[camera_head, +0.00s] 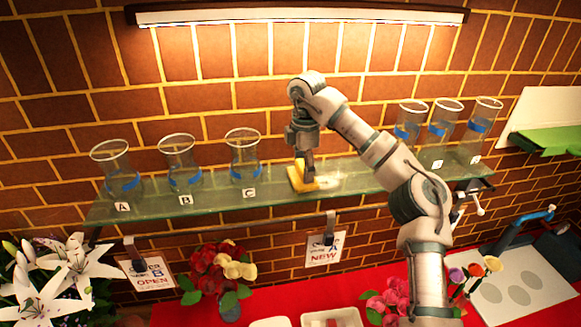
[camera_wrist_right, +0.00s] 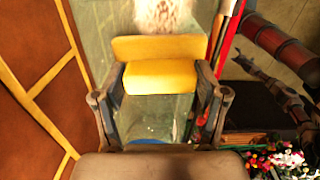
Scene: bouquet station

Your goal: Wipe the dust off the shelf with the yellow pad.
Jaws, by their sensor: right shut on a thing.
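The yellow pad (camera_head: 299,180) is on the glass shelf (camera_head: 220,203), right of the vase marked C. My right gripper (camera_head: 306,166) is shut on it from above. In the right wrist view the pad (camera_wrist_right: 160,76) sits between both fingers, with a raised yellow edge behind it. A pale, speckled dust patch (camera_head: 333,180) lies on the glass just right of the pad. It also shows beyond the pad in the right wrist view (camera_wrist_right: 165,12). Whether the pad presses on the glass is hard to tell. My left gripper is out of view.
Glass vases marked A (camera_head: 116,170), B (camera_head: 180,163) and C (camera_head: 243,157) stand left on the shelf. Several blue-banded vases (camera_head: 442,122) stand at its right end. Signs (camera_head: 325,250) hang below. Flowers (camera_head: 215,270) stand on the red table. A brick wall is behind.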

